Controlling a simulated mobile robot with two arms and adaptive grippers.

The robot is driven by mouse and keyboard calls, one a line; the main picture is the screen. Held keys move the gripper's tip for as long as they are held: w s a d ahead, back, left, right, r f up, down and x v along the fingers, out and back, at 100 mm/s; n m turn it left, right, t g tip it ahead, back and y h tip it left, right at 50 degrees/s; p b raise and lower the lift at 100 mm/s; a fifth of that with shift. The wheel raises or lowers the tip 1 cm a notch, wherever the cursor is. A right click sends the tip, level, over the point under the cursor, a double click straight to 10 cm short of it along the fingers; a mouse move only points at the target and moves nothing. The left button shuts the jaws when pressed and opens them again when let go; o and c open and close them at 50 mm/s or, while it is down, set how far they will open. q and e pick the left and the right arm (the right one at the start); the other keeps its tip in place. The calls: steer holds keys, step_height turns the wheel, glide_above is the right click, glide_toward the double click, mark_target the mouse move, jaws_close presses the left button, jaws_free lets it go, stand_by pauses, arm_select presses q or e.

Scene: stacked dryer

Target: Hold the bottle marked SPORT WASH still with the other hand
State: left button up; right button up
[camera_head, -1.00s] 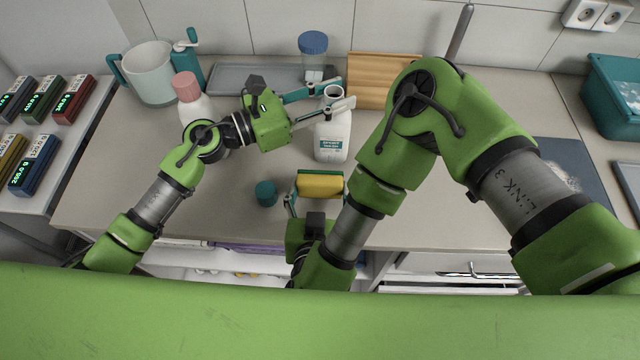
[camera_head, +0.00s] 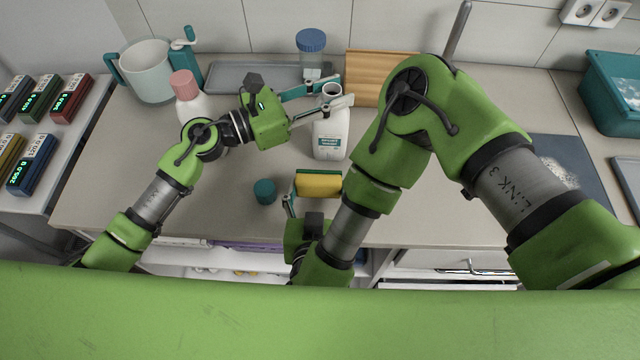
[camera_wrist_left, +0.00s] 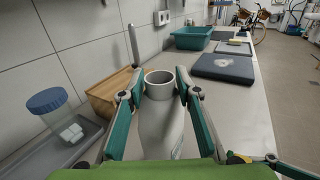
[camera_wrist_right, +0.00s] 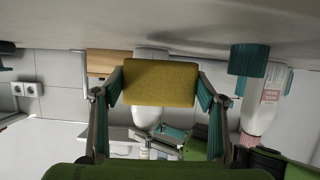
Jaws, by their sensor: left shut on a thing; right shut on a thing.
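The white bottle marked SPORT WASH (camera_head: 331,135) stands upright on the counter with its mouth open. My left gripper (camera_head: 338,92) is shut on it near the neck, one finger on each side. The bottle (camera_wrist_left: 160,125) also shows between the fingers in the left wrist view. My right gripper (camera_wrist_right: 160,88) is shut on a yellow sponge (camera_head: 319,185) with a dark green layer, near the counter's front edge, in front of the bottle and apart from it. A teal cap (camera_head: 265,191) lies on the counter left of the sponge.
A white bottle with a pink cap (camera_head: 186,88) stands behind my left wrist. A jug (camera_head: 149,75), a grey tray (camera_head: 240,77), a blue-lidded jar (camera_head: 312,44) and a wooden board (camera_head: 376,72) line the back. A dark mat (camera_head: 575,170) and teal bin (camera_head: 612,85) are at right.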

mark_target(321, 151)
arm_select(q)
steer(key=shift+f, duration=0.3)
arm_select(e)
steer(key=shift+w, duration=2.75)
steer(key=shift+w, duration=1.05)
steer(key=shift+d, duration=1.8)
arm_select(q)
steer(key=shift+s, duration=0.1)
steer(key=shift+d, duration=0.1)
arm_select(e)
steer(key=shift+a, duration=1.85)
